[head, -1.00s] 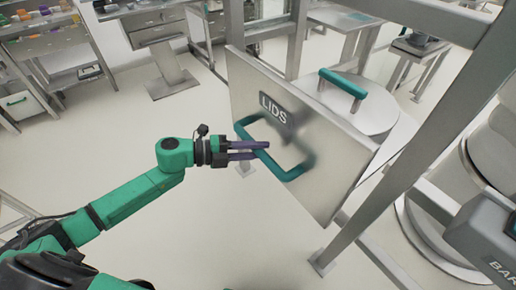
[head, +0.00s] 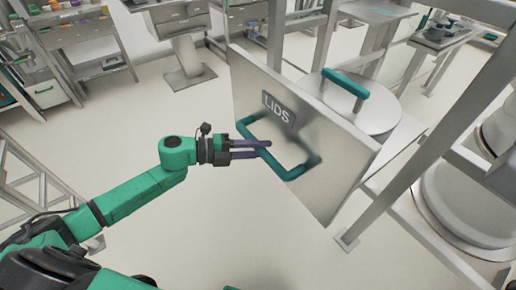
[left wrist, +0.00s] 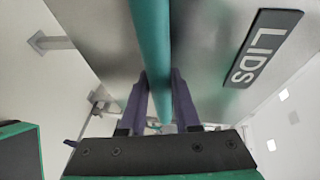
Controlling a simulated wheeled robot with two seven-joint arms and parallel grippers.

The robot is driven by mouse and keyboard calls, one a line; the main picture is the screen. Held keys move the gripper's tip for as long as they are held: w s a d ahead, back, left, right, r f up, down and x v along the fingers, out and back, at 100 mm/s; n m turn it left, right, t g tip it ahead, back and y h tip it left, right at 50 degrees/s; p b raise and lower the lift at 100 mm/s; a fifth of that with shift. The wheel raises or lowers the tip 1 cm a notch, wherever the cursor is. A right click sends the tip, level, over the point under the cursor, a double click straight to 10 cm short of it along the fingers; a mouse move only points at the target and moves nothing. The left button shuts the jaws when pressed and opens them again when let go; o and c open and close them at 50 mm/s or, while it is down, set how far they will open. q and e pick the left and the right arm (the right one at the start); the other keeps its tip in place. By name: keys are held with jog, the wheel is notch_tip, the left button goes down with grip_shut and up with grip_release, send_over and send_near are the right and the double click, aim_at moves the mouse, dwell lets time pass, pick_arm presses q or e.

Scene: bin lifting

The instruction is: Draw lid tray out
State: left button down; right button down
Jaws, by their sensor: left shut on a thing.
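The lid tray has a tall grey front panel (head: 335,165) with a dark LIDS label (head: 278,108) and a teal bar handle (head: 285,174). My left gripper (head: 266,149) is shut on this handle, with its purple fingers on either side of the bar. In the left wrist view, the handle (left wrist: 152,35) runs between the two fingers (left wrist: 160,78). A round grey lid (head: 375,108) with a teal handle (head: 345,83) lies behind the panel. The panel hides part of the lid and the tray. My right gripper is not in view.
A metal frame (head: 440,137) with uprights and a foot on the floor stands around the tray's right side. A large round vessel (head: 470,205) is at right. Shelves (head: 85,45) and benches stand at the back. The floor left of the panel is clear.

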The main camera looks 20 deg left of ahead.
pick_arm(q)
jog(key=c, duration=0.6)
grip_release()
jog(key=shift+d, duration=0.1)
jog(key=shift+s+a, duration=0.1)
jog(key=shift+a, duration=0.25)
jog(key=v, duration=1.4)
jog(key=shift+d+p, duration=0.1)
jog(key=shift+p, duration=0.25)
